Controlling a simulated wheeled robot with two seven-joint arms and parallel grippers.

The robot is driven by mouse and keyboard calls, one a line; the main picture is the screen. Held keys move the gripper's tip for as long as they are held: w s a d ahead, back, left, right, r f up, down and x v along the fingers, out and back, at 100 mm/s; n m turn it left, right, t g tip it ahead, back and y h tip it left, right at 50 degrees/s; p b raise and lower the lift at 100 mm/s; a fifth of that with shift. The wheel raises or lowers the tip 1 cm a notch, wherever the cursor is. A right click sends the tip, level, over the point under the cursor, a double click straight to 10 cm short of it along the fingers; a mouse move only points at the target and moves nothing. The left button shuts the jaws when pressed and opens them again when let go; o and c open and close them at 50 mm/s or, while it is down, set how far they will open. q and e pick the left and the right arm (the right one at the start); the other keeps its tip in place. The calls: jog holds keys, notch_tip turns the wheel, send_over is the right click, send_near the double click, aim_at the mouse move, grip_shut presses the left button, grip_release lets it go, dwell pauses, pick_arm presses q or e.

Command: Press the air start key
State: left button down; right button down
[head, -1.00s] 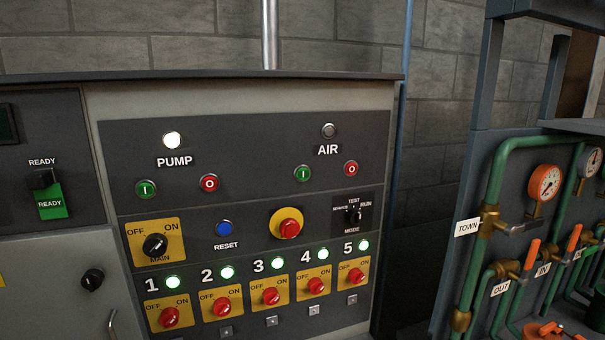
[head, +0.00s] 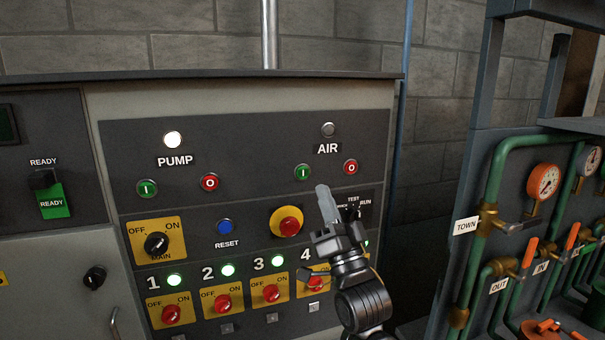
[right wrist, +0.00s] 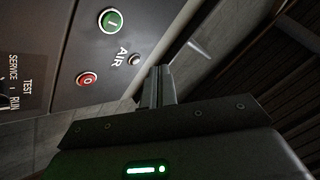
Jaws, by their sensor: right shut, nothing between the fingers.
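The air start key is the green button marked I (head: 303,172) under the AIR label, left of the red O button (head: 351,167). The AIR lamp (head: 328,130) above is unlit grey. In the right wrist view the green button (right wrist: 110,21) and the red button (right wrist: 87,79) show near the upper left. My right gripper (head: 325,195) is shut and empty, its fingertips just below and right of the green button in the head view; they look apart from it in the wrist view (right wrist: 162,75). My left gripper is not in view.
A red stop knob (head: 289,225) and the mode switch (head: 352,212) sit close to my right gripper. Pipes with gauges (head: 544,181) stand at the right.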

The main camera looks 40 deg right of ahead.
aim_at(302, 167)
dwell(0.3)
jog(key=shift+w+d+b, duration=0.25)
jog(key=shift+w+d, duration=0.25)
jog(key=shift+w, duration=0.9)
jog(key=shift+w+d+b, duration=0.2)
jog(key=shift+w+d, duration=0.25)
jog(key=shift+w, duration=0.95)
jog(key=shift+w+d+b, duration=0.25)
jog(key=shift+w+d, duration=0.25)
jog(key=shift+w, duration=0.9)
jog(key=shift+w, duration=0.1)
jog(key=shift+w+d, duration=0.15)
jog(key=shift+w, duration=0.1)
jog(key=shift+w+d, duration=0.1)
jog(key=shift+w, duration=0.25)
jog(key=shift+s, duration=0.2)
jog(key=shift+s+a, duration=0.25)
jog(key=shift+s, duration=0.3)
jog(key=shift+p, duration=0.3)
